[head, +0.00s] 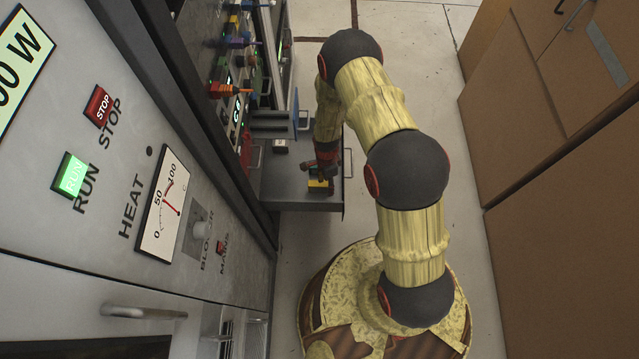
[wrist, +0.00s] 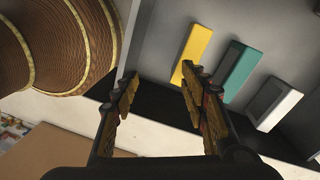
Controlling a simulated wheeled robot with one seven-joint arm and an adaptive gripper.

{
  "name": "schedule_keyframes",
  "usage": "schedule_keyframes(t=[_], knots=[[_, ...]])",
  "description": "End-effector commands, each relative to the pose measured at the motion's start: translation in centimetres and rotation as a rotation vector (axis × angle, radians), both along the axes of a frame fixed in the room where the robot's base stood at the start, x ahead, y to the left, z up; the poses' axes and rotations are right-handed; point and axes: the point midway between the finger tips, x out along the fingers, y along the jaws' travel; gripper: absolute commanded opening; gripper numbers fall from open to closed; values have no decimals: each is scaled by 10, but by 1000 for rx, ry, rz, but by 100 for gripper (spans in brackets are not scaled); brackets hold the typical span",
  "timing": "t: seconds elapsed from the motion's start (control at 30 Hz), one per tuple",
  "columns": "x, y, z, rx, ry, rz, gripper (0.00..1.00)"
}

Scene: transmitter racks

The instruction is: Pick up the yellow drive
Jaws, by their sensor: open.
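The yellow drive (wrist: 193,48) is an upright-looking flat block in the grey drawer, at the upper middle of the wrist view. A teal drive (wrist: 239,74) and a white drive (wrist: 274,103) lie beside it in a row to the right. My gripper (wrist: 158,72) is open and empty. Its right finger is close below the yellow drive in the picture, and the drive is not between the fingers. In the head view my gripper (head: 322,172) is at the open drawer, beside a small yellow patch; I cannot tell whether that is the drive.
The open drawer (head: 300,204) juts from the rack at the left. Colored connectors (head: 228,90) and a handle (head: 349,163) are close to the arm. A control panel (head: 120,180) fills the left, and brown cabinets (head: 560,180) stand right.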

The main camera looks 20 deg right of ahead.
Motion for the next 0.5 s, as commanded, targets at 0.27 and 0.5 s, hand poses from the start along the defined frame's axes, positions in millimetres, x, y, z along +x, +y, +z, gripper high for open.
schedule_keyframes(t=[0.27,0.5], knots=[[36,0,1,-16,-105,-335,44],[35,0,-17,-18,-103,-376,44]])
